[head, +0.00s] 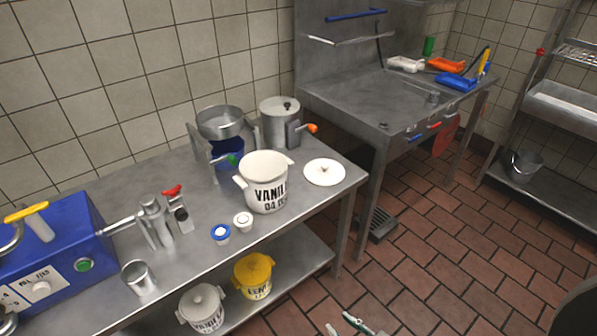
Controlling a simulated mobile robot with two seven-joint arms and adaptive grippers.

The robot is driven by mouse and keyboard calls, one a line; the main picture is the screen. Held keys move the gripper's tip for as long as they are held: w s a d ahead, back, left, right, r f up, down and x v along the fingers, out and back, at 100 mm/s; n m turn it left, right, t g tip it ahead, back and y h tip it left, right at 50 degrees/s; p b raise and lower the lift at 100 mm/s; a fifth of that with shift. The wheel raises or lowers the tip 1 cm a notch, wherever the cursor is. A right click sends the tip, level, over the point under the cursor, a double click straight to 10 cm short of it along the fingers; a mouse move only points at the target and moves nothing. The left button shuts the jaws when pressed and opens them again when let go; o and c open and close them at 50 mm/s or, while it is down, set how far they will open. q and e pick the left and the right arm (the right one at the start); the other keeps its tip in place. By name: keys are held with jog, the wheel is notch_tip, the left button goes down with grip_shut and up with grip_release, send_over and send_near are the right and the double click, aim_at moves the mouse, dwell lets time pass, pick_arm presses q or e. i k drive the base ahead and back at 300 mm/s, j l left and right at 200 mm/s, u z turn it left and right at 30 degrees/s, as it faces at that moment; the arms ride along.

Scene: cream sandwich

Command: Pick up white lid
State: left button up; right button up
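The white lid (324,173) is a flat disc with a small knob in the middle. It lies on the metal table, near its right end. The white vanilla bucket (265,184) stands open-topped just left of it, with its black lettering facing me. My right gripper (343,325) shows only at the bottom edge, its two tips apart with nothing visible between them. It is well below the lid in the picture and not touching it. My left gripper is not in view.
A steel pot (280,122) with an orange-handled valve stands behind. A blue machine (55,250) fills the table's left. Lidded buckets sit on the lower shelf (300,268).

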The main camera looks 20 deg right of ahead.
aim_at(320, 173)
jog(key=l+u, duration=0.2)
jog(key=u, duration=0.15)
jog(key=i+l+u, duration=0.1)
jog(key=u, duration=0.3)
jog(key=l+u, duration=0.35)
jog(key=k+l+u, duration=0.1)
jog(key=l+u, duration=0.15)
jog(key=l, duration=0.15)
jog(key=k+l+u, duration=0.1)
jog(key=l+u, duration=0.2)
jog(key=l, duration=0.15)
jog(key=k+l, duration=0.1)
jog(key=l, duration=0.2)
jog(key=k+l+u, duration=0.15)
jog(key=l, duration=0.45)
jog(key=k+u, duration=0.05)
